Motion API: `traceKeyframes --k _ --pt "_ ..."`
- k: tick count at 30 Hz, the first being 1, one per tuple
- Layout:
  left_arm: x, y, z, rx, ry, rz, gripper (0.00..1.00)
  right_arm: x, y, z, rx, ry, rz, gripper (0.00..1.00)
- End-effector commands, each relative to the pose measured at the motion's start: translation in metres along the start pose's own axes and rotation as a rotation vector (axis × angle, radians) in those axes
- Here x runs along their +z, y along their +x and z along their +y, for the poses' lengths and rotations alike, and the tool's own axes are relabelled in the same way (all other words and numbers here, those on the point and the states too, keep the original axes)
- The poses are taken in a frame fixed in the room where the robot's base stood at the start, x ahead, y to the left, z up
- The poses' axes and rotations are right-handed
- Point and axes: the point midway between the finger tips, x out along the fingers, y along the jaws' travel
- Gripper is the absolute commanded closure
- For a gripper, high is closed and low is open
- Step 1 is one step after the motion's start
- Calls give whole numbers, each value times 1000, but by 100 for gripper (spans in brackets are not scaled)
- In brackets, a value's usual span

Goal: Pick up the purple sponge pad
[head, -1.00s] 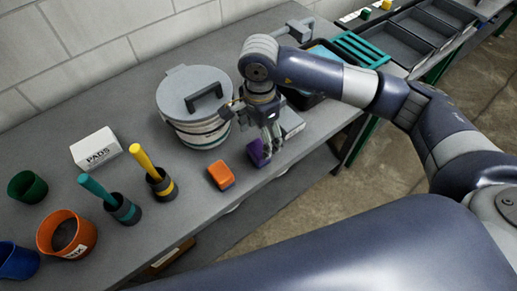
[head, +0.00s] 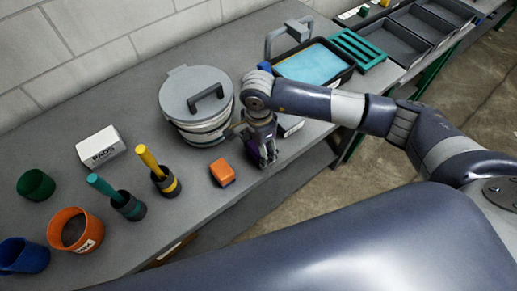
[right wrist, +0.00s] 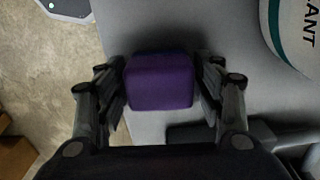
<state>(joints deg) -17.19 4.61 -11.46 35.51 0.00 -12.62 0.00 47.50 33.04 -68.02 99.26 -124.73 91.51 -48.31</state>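The purple sponge pad (right wrist: 160,82) lies on the grey workbench (right wrist: 130,18) near its front edge. In the right wrist view it sits between the two fingers of my right gripper (right wrist: 163,88). The fingers are apart, one on each side of the pad, with a narrow gap visible at least on the right side. In the head view my right gripper (head: 264,160) points down over the pad and hides most of it. My left gripper is not in view.
An orange sponge (head: 222,172) lies just left of my right gripper. A grey lidded bucket (head: 205,133) stands close behind it. A black tray with blue contents (head: 315,64) is at the back right. Brushes in holders, cups and a white PADS box (head: 101,147) stand farther left.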

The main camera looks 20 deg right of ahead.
Motion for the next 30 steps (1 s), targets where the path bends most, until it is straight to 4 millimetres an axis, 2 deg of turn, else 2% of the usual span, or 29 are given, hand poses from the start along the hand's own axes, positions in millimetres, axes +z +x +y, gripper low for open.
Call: traceKeyframes --k 1,3,17,20,24,30 --pt "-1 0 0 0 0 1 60 0 0 0 0 0 0 59" --pt "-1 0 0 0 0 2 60 0 0 0 0 0 0 73" --pt "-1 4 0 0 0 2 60 0 -5 -1 -2 0 1 73" --pt "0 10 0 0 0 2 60 0 -12 -2 -5 -1 0 73" --pt "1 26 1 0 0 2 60 -1 -34 -2 -9 -2 1 73" --pt "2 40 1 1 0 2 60 16 -35 41 -1 -5 -1 73"
